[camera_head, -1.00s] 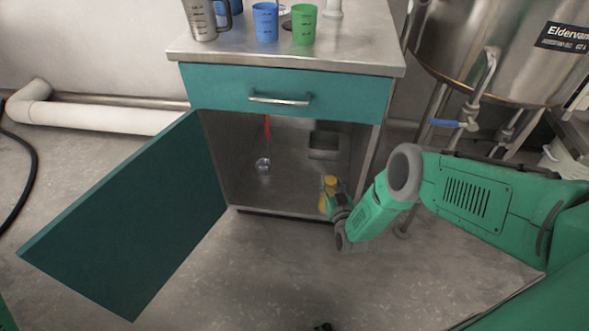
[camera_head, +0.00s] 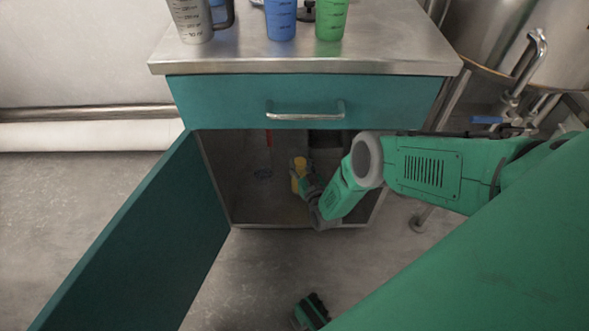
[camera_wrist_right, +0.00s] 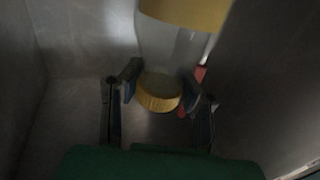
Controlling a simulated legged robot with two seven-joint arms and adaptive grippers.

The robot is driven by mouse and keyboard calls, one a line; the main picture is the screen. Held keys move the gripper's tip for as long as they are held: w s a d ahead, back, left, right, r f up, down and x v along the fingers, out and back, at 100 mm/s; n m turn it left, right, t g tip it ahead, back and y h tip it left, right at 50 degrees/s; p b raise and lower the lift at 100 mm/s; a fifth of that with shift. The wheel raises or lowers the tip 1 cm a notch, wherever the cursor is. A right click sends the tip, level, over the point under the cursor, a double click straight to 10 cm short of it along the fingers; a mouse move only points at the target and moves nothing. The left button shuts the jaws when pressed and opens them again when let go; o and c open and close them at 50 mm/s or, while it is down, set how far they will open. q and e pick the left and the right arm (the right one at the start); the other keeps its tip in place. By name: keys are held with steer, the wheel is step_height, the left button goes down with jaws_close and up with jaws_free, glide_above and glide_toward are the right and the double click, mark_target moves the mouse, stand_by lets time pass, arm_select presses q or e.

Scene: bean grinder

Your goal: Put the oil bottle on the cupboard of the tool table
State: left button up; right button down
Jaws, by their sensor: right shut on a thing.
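The oil bottle (camera_head: 299,174) shows as a small yellow shape in my right gripper (camera_head: 304,184), just inside the open lower cupboard (camera_head: 225,187) of the tool table. In the right wrist view my right gripper (camera_wrist_right: 162,88) is shut on the bottle (camera_wrist_right: 160,48), which is clear with yellow at both visible ends. The fingers sit on either side of it near the smaller yellow end. The cupboard floor below is dim, and I cannot tell whether the bottle touches it.
The teal cupboard door (camera_head: 125,245) stands wide open to the left. A drawer with a metal handle (camera_head: 305,112) is shut above. A red-handled tool (camera_head: 268,140) is inside the cupboard. A metal jug (camera_head: 193,20), blue cup (camera_head: 281,18) and green cup (camera_head: 331,18) stand on the tabletop.

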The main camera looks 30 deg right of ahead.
mark_target(303, 176)
step_height(303, 176, down, 4)
steer(key=shift+r+b, duration=0.25)
steer(key=shift+b, duration=0.45)
step_height(303, 176, down, 4)
steer(key=b, duration=0.2)
steer(key=shift+r+b, duration=0.2)
steer(key=shift+b, duration=0.2)
arm_select(q)
step_height(303, 176, down, 5)
steer(key=shift+r, duration=0.1)
arm_select(e)
steer(key=shift+r, duration=0.15)
steer(key=c, duration=1.2)
jaws_free()
arm_select(q)
steer(key=shift+r+p, duration=2.3)
steer(key=shift+p, duration=0.15)
arm_select(e)
steer(key=shift+s+a, duration=0.4)
steer(key=shift+s, duration=1.55)
steer(key=shift+s+a, duration=0.4)
steer(key=shift+s, duration=1.6)
steer(key=shift+s+a, duration=0.4)
steer(key=shift+s, duration=1.55)
